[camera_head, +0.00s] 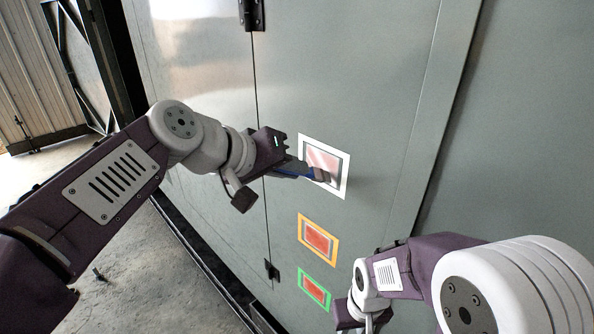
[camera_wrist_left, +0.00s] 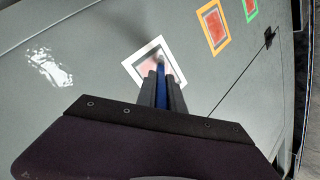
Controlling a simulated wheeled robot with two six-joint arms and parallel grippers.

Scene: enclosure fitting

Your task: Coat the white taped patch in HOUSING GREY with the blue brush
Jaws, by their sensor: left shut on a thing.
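The white taped patch (camera_head: 341,190) is on the grey cabinet front, a white tape frame around a pale pinkish area with grey along its edges. It also shows in the left wrist view (camera_wrist_left: 134,65). My left gripper (camera_head: 284,168) is shut on the blue brush (camera_head: 306,173), which points at the patch. In the left wrist view the blue brush (camera_wrist_left: 161,85) sits between the two dark fingers, and its tip overlaps the patch. Whether the bristles touch the surface is hard to tell. My right gripper (camera_head: 354,313) is low in the head view, partly cut off.
Below the white patch are an orange taped patch (camera_head: 318,237) and a green taped patch (camera_head: 314,288), both with red middles. The cabinet (camera_head: 380,60) has a door seam, dark hinges and a right edge. Concrete floor (camera_head: 140,270) lies at left.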

